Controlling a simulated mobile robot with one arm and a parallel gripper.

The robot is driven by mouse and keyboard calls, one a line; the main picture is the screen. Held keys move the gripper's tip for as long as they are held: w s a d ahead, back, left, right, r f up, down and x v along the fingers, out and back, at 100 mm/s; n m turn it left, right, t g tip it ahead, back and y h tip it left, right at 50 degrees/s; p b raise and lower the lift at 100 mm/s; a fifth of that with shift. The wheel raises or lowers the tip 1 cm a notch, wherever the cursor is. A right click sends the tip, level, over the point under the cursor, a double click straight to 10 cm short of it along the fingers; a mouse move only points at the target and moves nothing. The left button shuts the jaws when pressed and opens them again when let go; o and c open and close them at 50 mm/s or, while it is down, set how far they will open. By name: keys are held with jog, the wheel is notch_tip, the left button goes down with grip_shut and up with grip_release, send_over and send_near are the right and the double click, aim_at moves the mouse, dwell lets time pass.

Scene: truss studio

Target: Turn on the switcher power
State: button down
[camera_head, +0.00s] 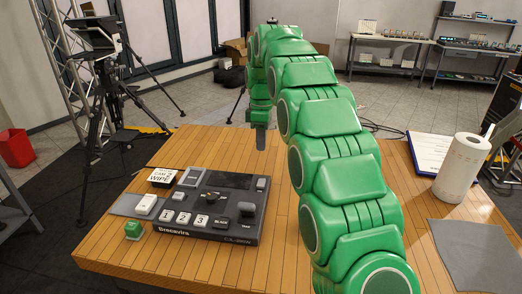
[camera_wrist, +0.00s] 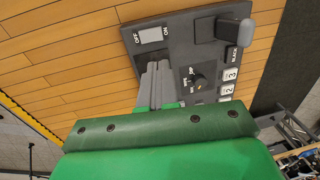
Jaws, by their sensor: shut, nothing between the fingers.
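The switcher (camera_head: 193,233) is a dark console lying on the wooden table, with numbered white buttons, a knob and a grey lever (camera_head: 247,210). Its light power rocker (camera_head: 261,184) is at the far right corner; in the wrist view the rocker (camera_wrist: 150,35) sits between the words OFF and ON. I cannot tell which side is pressed. My gripper (camera_head: 260,147) is shut and empty, pointing down beyond the switcher's far edge, apart from the rocker. In the wrist view its grey fingers (camera_wrist: 158,68) hide part of the panel near the knob (camera_wrist: 199,80).
A small green block (camera_head: 133,231), a white button box (camera_head: 146,205) and a "CAM 2 WIPE" sign (camera_head: 161,176) stand left of the switcher. A paper roll (camera_head: 462,168) and clipboard (camera_head: 429,153) are at the right. The table between the switcher and my arm is clear.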

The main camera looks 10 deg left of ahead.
aim_at(260, 185)
jog(key=f, duration=0.4)
jog(key=s+f, duration=0.1)
jog(key=f, duration=0.8)
jog(key=shift+s, duration=0.3)
jog(key=shift+f, duration=0.1)
jog(key=shift+w, duration=0.1)
jog(key=shift+w+r, duration=0.25)
jog(key=shift+w, duration=0.35)
jog(key=shift+r, duration=0.1)
dwell(0.3)
